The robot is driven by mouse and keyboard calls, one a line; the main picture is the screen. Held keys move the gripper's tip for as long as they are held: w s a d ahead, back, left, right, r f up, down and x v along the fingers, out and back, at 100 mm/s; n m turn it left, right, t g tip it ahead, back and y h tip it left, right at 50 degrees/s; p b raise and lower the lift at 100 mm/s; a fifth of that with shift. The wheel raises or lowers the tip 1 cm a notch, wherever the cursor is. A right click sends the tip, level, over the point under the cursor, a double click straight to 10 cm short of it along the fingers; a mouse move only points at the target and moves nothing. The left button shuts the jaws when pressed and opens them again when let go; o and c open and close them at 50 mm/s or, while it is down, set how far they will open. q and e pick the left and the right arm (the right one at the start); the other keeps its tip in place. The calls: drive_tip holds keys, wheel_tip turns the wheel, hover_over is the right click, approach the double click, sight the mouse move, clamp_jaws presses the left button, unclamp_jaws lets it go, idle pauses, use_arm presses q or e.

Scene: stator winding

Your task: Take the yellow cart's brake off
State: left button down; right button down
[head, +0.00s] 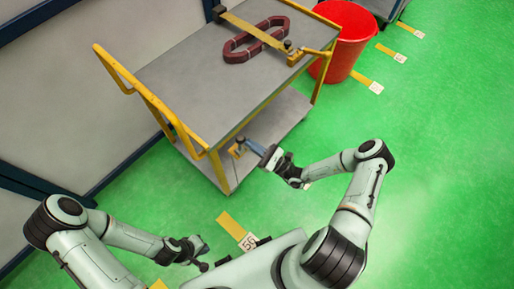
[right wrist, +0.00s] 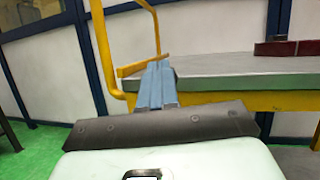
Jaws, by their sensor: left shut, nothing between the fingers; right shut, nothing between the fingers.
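The yellow cart (head: 165,85) has grey decks and a yellow push handle at its left end; the handle also shows in the right wrist view (right wrist: 102,55). A small yellow bracket-like part (head: 237,150) shows at the cart's near side, by the lower deck; I cannot tell whether it is the brake. My right gripper (head: 262,153) is shut and empty, its tips close to that part; contact cannot be told. In the right wrist view the blue-grey fingers (right wrist: 156,88) point at a short yellow bar (right wrist: 143,67). My left gripper (head: 203,263) is shut and empty, low over the floor.
A red bucket (head: 345,35) stands right of the cart. A grey wall is behind.

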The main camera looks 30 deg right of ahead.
use_arm(q)
drive_tip(key=shift+w+r, duration=0.15)
drive_tip(key=shift+r, duration=0.15)
use_arm(e)
drive_tip(key=shift+w+a+r, duration=0.1)
drive_tip(key=shift+w+r, duration=0.25)
